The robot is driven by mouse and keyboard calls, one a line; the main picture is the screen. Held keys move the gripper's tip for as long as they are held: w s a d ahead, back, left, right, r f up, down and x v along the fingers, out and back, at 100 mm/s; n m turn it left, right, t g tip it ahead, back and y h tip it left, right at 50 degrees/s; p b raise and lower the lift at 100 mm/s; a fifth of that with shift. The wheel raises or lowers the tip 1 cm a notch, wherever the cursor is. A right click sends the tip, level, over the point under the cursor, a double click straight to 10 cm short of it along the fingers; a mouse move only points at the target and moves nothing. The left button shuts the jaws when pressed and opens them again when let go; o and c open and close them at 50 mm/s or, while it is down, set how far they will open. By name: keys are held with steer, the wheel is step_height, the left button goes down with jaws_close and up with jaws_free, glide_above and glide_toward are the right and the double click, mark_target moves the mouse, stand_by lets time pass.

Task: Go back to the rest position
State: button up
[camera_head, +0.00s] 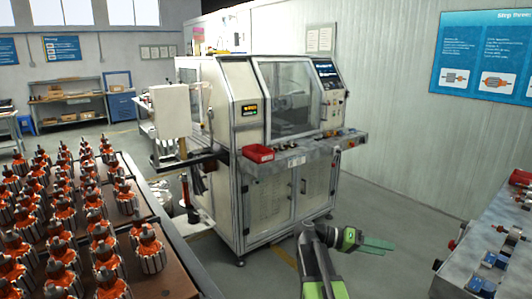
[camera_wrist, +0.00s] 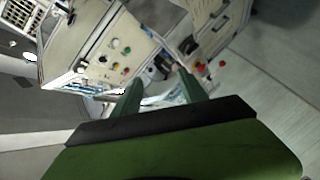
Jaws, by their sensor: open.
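My gripper (camera_head: 378,243) is at the lower right of the head view, in front of the winding machine and apart from it. Its green fingers point to the right. In the wrist view the two green fingers (camera_wrist: 160,92) stand apart with nothing held between them. The winding machine (camera_head: 250,180) is a large metal cabinet with glass windows, in the middle of the head view. In the wrist view the machine (camera_wrist: 95,35) looks tilted, with buttons on a panel.
Armatures with orange windings (camera_head: 105,262) stand in rows on a table at the left. A red bin (camera_head: 258,153) sits on the machine's front ledge. A grey bench (camera_head: 490,245) with parts stands at the right. Floor (camera_head: 380,200) is clear between machine and bench.

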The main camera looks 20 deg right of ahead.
steer(key=a+f+n+t+y, duration=0.2)
steer(key=a+f+n+y, duration=0.2)
steer(key=a, duration=0.8)
steer(key=w+a+f+n+t+y, duration=0.1)
steer(key=a+f+n+y, duration=0.3)
steer(key=a+f, duration=0.5)
steer(key=w+a+f+n+t+y, duration=0.1)
steer(key=a+f+n+t+y, duration=0.3)
steer(key=a, duration=1.1)
step_height(320, 180, down, 3)
steer(key=y, duration=0.2)
steer(key=shift+a+y, duration=0.15)
steer(key=shift+y, duration=0.15)
